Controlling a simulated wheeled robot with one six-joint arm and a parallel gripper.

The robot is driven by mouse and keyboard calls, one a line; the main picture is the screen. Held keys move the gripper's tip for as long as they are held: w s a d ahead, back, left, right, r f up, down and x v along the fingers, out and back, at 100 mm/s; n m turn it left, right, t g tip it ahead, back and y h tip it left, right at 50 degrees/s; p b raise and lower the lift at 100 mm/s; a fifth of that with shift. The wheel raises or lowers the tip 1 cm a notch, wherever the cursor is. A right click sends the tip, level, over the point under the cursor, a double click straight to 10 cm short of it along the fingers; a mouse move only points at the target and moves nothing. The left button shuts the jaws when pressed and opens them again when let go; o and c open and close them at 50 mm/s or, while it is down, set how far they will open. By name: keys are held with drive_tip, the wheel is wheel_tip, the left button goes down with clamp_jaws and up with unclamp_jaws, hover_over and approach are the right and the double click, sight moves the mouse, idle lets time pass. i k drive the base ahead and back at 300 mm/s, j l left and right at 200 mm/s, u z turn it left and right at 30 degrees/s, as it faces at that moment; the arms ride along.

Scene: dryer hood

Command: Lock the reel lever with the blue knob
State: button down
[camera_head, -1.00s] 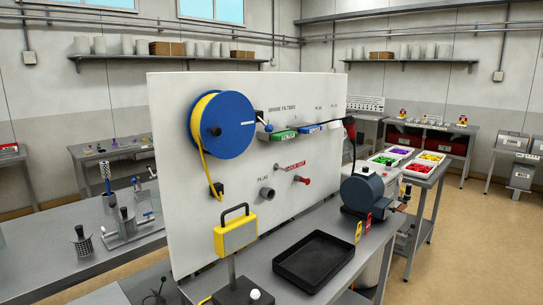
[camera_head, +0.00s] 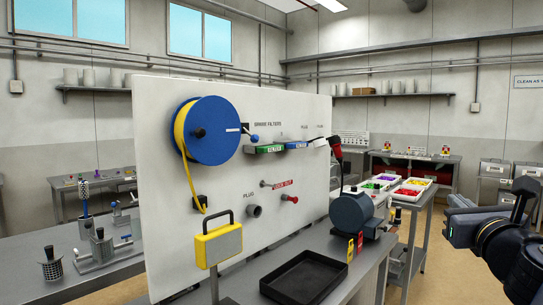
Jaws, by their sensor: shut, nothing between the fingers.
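The blue reel (camera_head: 222,138) with yellow hose wound on it is mounted at the upper left of the white panel (camera_head: 165,225). Just right of the reel, a small lever with a blue ball knob (camera_head: 254,138) sticks out below a black bracket (camera_head: 245,128). The lever tilts slightly down to the right. My dark arm comes in at the right edge, and my gripper (camera_head: 459,202) appears at its end, shut and empty. It is well to the right of the panel, far from the blue knob. Its fingertips are small and hard to make out.
Green (camera_head: 267,149) and blue (camera_head: 296,145) filter blocks stick out right of the knob.

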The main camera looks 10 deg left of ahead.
sight(253, 138)
drive_tip(key=i+u, duration=0.1)
drive_tip(key=u, duration=0.65)
drive_tip(key=i+l+u, duration=0.55)
drive_tip(key=l+u, duration=0.3)
drive_tip(key=l, duration=0.15)
drive_tip(key=i+l+u, duration=0.25)
drive_tip(key=l, duration=0.2)
drive_tip(key=i+l, duration=0.1)
drive_tip(key=l, duration=0.4)
